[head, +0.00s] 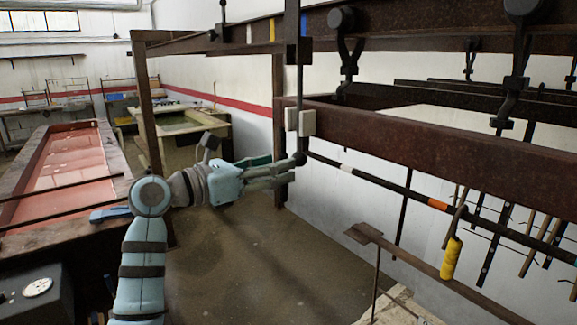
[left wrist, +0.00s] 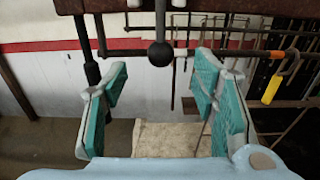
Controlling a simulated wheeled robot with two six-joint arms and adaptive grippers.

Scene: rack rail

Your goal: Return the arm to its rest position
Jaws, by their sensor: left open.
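My left gripper (head: 280,172) reaches in from the left on its pale blue arm, with its teal-padded fingers apart. In the left wrist view the gripper (left wrist: 161,78) is open and empty. A dark ball-ended hanger rod (head: 300,157) hangs from the rack just beyond the fingertips. In the left wrist view its ball (left wrist: 160,55) shows in line with the gap between the fingers, touching neither. My right gripper is in neither view.
A rusty rail (head: 430,150) and dark rod cross the right side close to the gripper. A hook with a yellow handle (head: 452,258) hangs there. A steel post (head: 278,130) stands behind the fingers. A red-filled tank (head: 60,165) lies left. Open floor (head: 225,275) lies below the arm.

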